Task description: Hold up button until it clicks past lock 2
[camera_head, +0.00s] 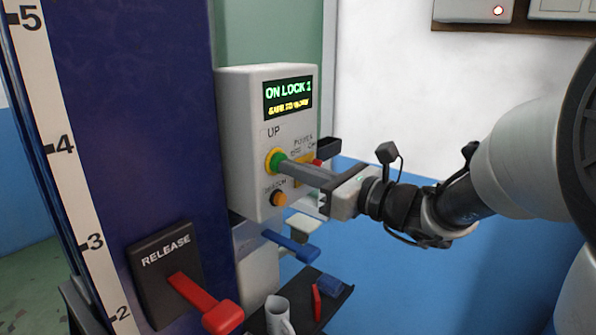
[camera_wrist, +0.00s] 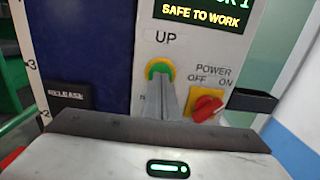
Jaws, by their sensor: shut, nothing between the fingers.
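The green UP button (camera_head: 272,159) in its yellow ring is on the front of a grey control box (camera_head: 245,130); it also shows in the wrist view (camera_wrist: 159,68). My gripper (camera_head: 286,166) is shut and empty, its fingertips at the button's face and covering part of it in the wrist view (camera_wrist: 165,84). They look in contact, but I cannot tell how far the button is pressed. The display (camera_head: 288,95) reads ON LOCK 1 in green and SAFE TO WORK in yellow.
A red power switch (camera_wrist: 208,105) on a yellow plate sits right of the button. An orange button (camera_head: 279,199) is below. A red release lever (camera_head: 205,302) juts from the blue column (camera_head: 140,130). A numbered scale (camera_head: 62,145) runs along it. A mug (camera_head: 279,314) stands below.

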